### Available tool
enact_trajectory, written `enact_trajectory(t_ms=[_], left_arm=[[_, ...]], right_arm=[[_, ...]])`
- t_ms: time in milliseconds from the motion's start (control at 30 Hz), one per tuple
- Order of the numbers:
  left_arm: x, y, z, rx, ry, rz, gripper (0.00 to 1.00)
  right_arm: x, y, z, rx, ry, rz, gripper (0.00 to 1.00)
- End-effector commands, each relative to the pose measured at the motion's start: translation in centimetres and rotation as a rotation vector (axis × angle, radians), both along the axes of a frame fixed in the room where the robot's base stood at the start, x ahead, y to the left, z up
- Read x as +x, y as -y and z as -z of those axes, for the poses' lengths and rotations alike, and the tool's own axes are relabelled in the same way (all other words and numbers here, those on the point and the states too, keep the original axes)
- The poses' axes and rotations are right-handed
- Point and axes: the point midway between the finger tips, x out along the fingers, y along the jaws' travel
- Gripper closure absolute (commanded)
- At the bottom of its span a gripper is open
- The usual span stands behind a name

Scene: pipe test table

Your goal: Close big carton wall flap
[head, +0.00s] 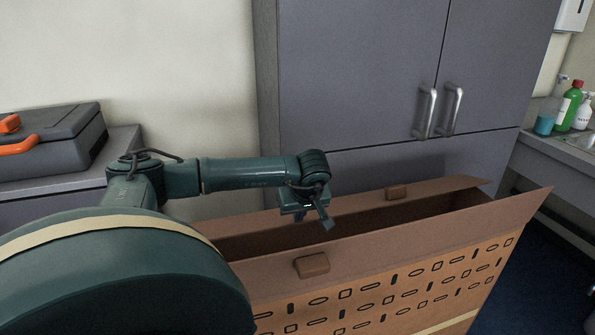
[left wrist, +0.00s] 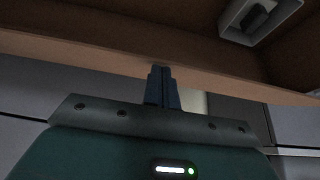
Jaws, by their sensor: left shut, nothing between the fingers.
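The big carton (head: 395,290) is brown with rows of dark printed marks on its near side. Its top is open, showing a dark inside. A long near flap (head: 420,238) slopes along the front edge and carries a small brown block (head: 312,265). A far flap (head: 440,188) lies along the back and carries a similar block (head: 397,192). My left gripper (head: 325,221) is over the opening, between the two flaps. In the left wrist view, its fingers (left wrist: 162,72) are shut and empty, pointing at a brown carton panel (left wrist: 100,50); I cannot tell whether they touch it.
A grey cabinet (head: 350,75) with two metal handles stands behind the carton. A dark case (head: 50,140) with orange handles lies on a grey unit at the left. Bottles (head: 571,105) stand by a sink at the right. Blue floor (head: 550,270) is free at the lower right.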

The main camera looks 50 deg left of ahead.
Motion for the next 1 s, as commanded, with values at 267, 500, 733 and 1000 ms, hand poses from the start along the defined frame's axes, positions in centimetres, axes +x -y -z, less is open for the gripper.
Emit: enact_trajectory(t_ms=[267,500,733,1000], left_arm=[[-0.2,0.5,2.4,-0.002,-0.001,0.001,1.00],[-0.2,0.6,3.2,-0.001,0.000,0.001,1.00],[-0.2,0.6,3.4,-0.001,-0.001,0.001,1.00],[-0.2,0.6,3.3,-0.001,0.000,0.000,1.00]], right_arm=[[0.3,-0.1,0.3,0.032,0.012,0.013,0.64],[-0.1,0.1,0.4,0.029,0.021,0.019,0.64],[-0.2,0.2,0.1,0.032,0.029,0.021,0.64],[-0.1,0.2,0.0,0.031,0.032,0.022,0.64]])
